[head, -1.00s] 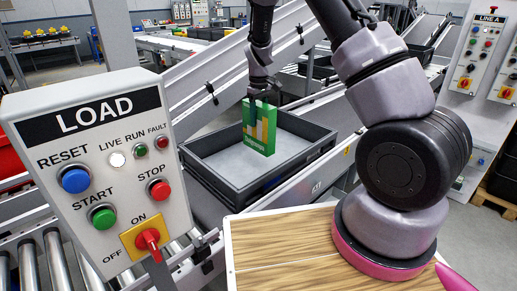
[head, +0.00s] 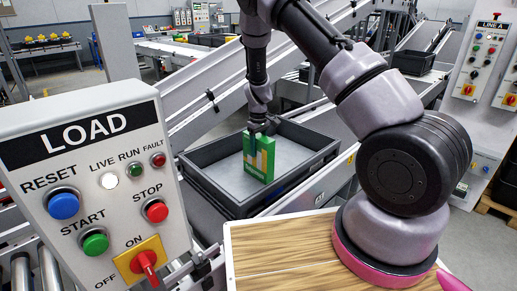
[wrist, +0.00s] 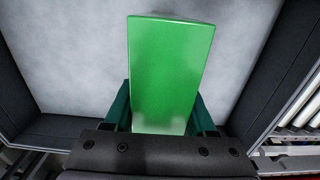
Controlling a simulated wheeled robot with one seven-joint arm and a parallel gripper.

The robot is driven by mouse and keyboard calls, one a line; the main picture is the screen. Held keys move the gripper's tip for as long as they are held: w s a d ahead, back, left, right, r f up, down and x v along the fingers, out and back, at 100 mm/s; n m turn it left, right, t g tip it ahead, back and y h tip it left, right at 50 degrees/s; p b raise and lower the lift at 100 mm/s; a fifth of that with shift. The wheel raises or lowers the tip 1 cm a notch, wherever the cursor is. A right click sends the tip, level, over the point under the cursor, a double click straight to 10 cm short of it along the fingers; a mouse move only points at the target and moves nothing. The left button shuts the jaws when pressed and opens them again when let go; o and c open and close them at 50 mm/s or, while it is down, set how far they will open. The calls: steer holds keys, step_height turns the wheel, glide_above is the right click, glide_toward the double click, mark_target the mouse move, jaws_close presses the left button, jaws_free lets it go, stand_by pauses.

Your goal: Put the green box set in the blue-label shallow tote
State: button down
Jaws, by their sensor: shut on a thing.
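The green box set (head: 265,170) is a flat green box with a yellow and white pattern on its face. It is upright in my gripper (head: 262,129), which is shut on its upper part. In the wrist view the green box set (wrist: 168,70) stands between my gripper's fingers (wrist: 163,112). The shallow tote (head: 218,205) is dark grey with a light grey floor, below and around the box in the picture. The tote's wall (wrist: 270,75) also shows in the wrist view. I cannot tell whether the box touches the floor. No blue label is visible on the tote.
A LOAD control panel (head: 95,180) with buttons and a red switch stands at the front left. Sloping conveyor rails (head: 215,95) run behind the tote. A wooden top (head: 285,245) is at the front. The tote's floor around the box is clear.

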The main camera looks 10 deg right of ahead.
steer(key=shift+c, duration=1.1)
jaws_free()
